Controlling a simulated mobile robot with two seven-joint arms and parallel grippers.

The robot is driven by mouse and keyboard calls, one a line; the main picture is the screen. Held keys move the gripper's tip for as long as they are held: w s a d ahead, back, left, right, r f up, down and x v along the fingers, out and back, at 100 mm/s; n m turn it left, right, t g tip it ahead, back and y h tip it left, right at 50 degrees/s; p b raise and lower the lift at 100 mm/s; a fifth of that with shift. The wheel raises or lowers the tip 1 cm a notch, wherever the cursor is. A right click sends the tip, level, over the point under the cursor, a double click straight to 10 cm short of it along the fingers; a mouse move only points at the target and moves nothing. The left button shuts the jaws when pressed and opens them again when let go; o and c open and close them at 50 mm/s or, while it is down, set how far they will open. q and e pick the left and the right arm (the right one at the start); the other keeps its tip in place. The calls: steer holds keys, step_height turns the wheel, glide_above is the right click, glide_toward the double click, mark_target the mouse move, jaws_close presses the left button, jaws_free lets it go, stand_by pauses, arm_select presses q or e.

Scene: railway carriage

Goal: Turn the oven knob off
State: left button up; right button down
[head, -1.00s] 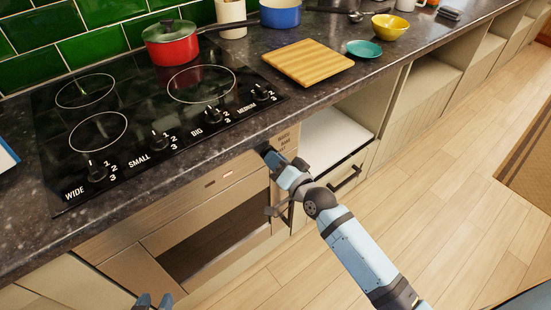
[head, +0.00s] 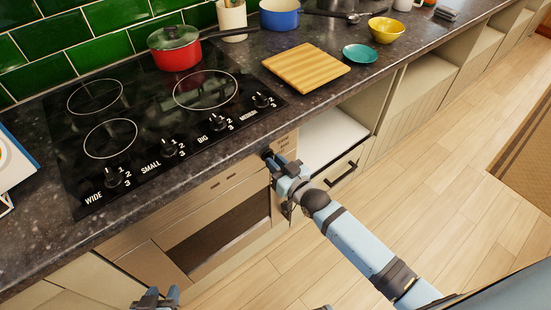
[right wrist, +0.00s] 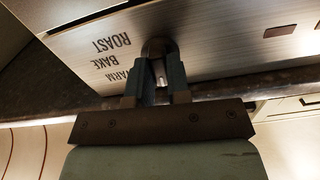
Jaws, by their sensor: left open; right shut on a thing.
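The oven (head: 222,225) is below the counter, its metal control panel (head: 215,187) above a dark glass door. The dark round oven knob (head: 267,154) is at the panel's right end. It also shows in the right wrist view (right wrist: 158,46), beside the printed words WARM, BAKE and ROAST. My right gripper (head: 272,160) is shut on the knob, a finger on either side in the right wrist view (right wrist: 160,75). The fingers hide part of the knob, and I cannot read its pointer. My left gripper (head: 156,297) is open and empty at the bottom edge.
The black hob (head: 150,120) above has several knobs of its own. A red pot (head: 175,55), a cutting board (head: 305,65), a teal dish (head: 360,54) and a yellow bowl (head: 386,30) stand on the counter.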

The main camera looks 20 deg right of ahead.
steer(key=shift+n, duration=0.4)
steer(key=c, duration=1.1)
jaws_free()
steer(key=shift+s, duration=0.1)
steer(key=v, duration=1.3)
steer(key=shift+s+d+p, duration=0.1)
steer(key=shift+s+p, duration=0.2)
steer(key=shift+p, duration=0.1)
